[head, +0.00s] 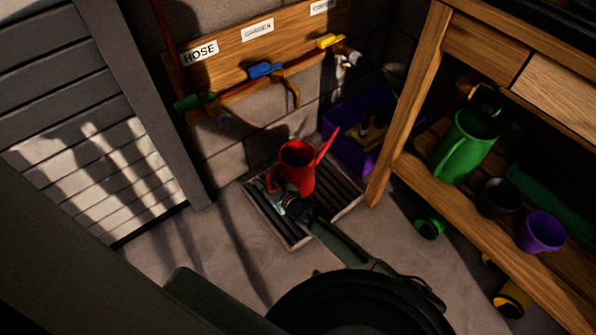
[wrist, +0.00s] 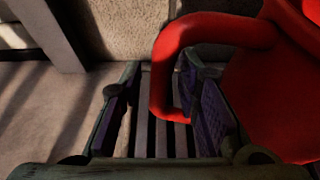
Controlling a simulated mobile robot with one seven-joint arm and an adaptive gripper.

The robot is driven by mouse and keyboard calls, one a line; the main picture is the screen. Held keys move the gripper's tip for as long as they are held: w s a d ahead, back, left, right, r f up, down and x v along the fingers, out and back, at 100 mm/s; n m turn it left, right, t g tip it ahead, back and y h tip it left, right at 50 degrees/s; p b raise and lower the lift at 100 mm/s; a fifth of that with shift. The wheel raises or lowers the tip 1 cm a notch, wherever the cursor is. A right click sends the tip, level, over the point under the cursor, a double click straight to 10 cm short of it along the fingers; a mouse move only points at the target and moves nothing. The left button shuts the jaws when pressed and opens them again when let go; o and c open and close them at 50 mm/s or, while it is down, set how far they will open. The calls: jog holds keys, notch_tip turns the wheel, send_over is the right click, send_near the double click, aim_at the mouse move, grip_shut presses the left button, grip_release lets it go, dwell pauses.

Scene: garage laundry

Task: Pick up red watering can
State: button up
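The red watering can (head: 300,172) stands upright on the slatted floor grate, its spout pointing up to the right. Its handle (wrist: 190,38) and part of its body (wrist: 275,95) fill the right of the wrist view. My gripper (head: 277,198) is at the near left side of the can. In the wrist view my gripper (wrist: 160,95) is open, with the lower part of the handle loop between its two fingers. The right finger lies between the handle and the can's body. I cannot tell whether either finger touches the can.
The grate (head: 262,217) sits against the wall, under a wooden board (head: 240,50) with taps. A purple crate (head: 345,150) stands behind right. A wooden workbench (head: 405,100) on the right holds a green watering can (head: 463,147) and pots. A grey slatted door (head: 75,90) is left.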

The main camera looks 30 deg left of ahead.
grip_shut()
dwell(0.7)
